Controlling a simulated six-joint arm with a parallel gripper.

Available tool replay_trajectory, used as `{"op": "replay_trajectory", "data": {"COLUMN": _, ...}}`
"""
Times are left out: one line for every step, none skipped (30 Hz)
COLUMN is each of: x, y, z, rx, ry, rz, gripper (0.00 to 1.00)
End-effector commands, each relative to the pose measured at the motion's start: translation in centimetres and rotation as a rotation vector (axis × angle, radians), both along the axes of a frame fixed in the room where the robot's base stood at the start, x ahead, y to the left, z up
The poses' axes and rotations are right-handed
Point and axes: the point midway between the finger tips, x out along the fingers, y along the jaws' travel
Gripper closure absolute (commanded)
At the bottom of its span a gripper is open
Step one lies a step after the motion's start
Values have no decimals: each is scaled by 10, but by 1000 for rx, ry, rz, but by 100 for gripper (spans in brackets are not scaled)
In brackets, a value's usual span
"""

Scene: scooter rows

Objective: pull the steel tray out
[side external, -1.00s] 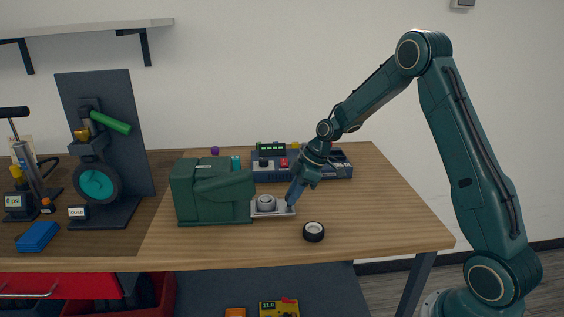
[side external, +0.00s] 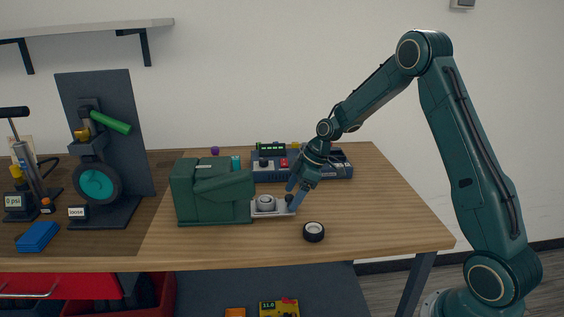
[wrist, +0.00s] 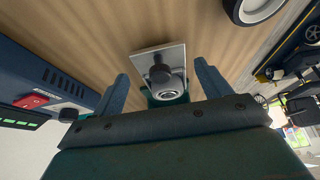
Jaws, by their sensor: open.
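The steel tray (side external: 256,213) sticks out of the right side of the green machine (side external: 190,200). A round grey part (side external: 266,202) sits on it, and a dark knob (side external: 289,198) stands near its outer end. The tray's bare plate (wrist: 177,50) and its dark knob (wrist: 159,73) also show in the wrist view. My gripper (side external: 294,196) is at the tray's outer end with its fingers apart. In the wrist view my gripper (wrist: 161,72) has one finger on each side of the knob, with visible gaps. The inner end of the tray is hidden in the machine.
A small black wheel (side external: 314,232) lies near the tray's front right. A blue console (side external: 330,165) with a red button stands behind my gripper. A wheel stand (side external: 110,213) is at the left. The right part of the table is clear.

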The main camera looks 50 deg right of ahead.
Motion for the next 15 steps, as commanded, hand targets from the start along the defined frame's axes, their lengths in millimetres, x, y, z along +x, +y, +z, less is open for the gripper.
{"op": "replay_trajectory", "data": {"x": 0, "y": 0, "z": 2, "rx": 0, "ry": -1, "rz": 0, "gripper": 24}}
{"op": "replay_trajectory", "data": {"x": 0, "y": 0, "z": 3, "rx": 0, "ry": -1, "rz": 0, "gripper": 24}}
{"op": "replay_trajectory", "data": {"x": 0, "y": 0, "z": 5, "rx": 0, "ry": -1, "rz": 0, "gripper": 24}}
{"op": "replay_trajectory", "data": {"x": 0, "y": 0, "z": 6, "rx": 0, "ry": -1, "rz": 0, "gripper": 24}}
{"op": "replay_trajectory", "data": {"x": 0, "y": 0, "z": 8, "rx": -1, "ry": -1, "rz": 0, "gripper": 24}}
{"op": "replay_trajectory", "data": {"x": 0, "y": 0, "z": 10, "rx": -1, "ry": -1, "rz": 0, "gripper": 24}}
{"op": "replay_trajectory", "data": {"x": 0, "y": 0, "z": 12, "rx": 0, "ry": -1, "rz": 0, "gripper": 24}}
{"op": "replay_trajectory", "data": {"x": 0, "y": 0, "z": 14, "rx": 0, "ry": -1, "rz": 0, "gripper": 24}}
{"op": "replay_trajectory", "data": {"x": 0, "y": 0, "z": 16, "rx": -1, "ry": -2, "rz": 0, "gripper": 24}}
{"op": "replay_trajectory", "data": {"x": 0, "y": 0, "z": 18, "rx": -1, "ry": -2, "rz": 0, "gripper": 24}}
{"op": "replay_trajectory", "data": {"x": 0, "y": 0, "z": 20, "rx": -1, "ry": -2, "rz": 0, "gripper": 24}}
{"op": "replay_trajectory", "data": {"x": 0, "y": 0, "z": 22, "rx": -1, "ry": -2, "rz": 1, "gripper": 24}}
{"op": "replay_trajectory", "data": {"x": 0, "y": 0, "z": 24, "rx": -1, "ry": -2, "rz": 1, "gripper": 24}}
{"op": "replay_trajectory", "data": {"x": 0, "y": 0, "z": 25, "rx": 0, "ry": -2, "rz": 0, "gripper": 24}}
{"op": "replay_trajectory", "data": {"x": 1, "y": 0, "z": 27, "rx": 0, "ry": -2, "rz": 0, "gripper": 24}}
